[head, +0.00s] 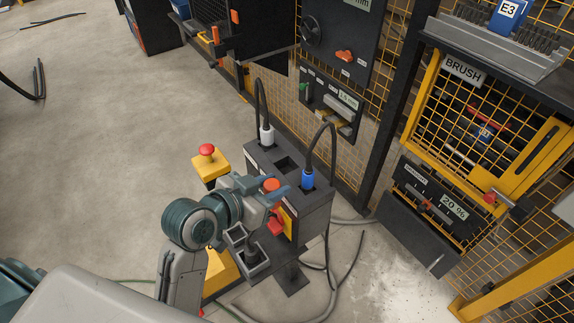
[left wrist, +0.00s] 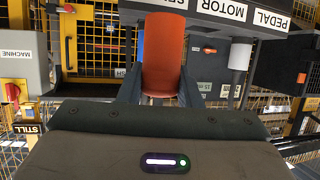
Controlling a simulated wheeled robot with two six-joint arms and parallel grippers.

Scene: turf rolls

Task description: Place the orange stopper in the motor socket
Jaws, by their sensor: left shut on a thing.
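The orange stopper (head: 271,185) is in my left gripper (head: 268,194), above the near part of the dark control box (head: 305,211). In the left wrist view the stopper (left wrist: 163,55) stands between the two fingers, which are shut on it. The box top has a dark, empty square socket (head: 287,163) between a white plug (head: 267,135) and a blue plug (head: 307,179). The MOTOR label (left wrist: 217,10) shows in the left wrist view, between PEDAL and a partly cut label. The stopper is apart from the empty socket in the head view. My right gripper is not in view.
A yellow box with a red button (head: 207,150) stands left of the control box. A red switch (head: 275,222) is on the control box's side. A grey open holder (head: 262,266) with something dark in it is below my gripper. Cables loop above both plugs; yellow mesh fencing stands behind.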

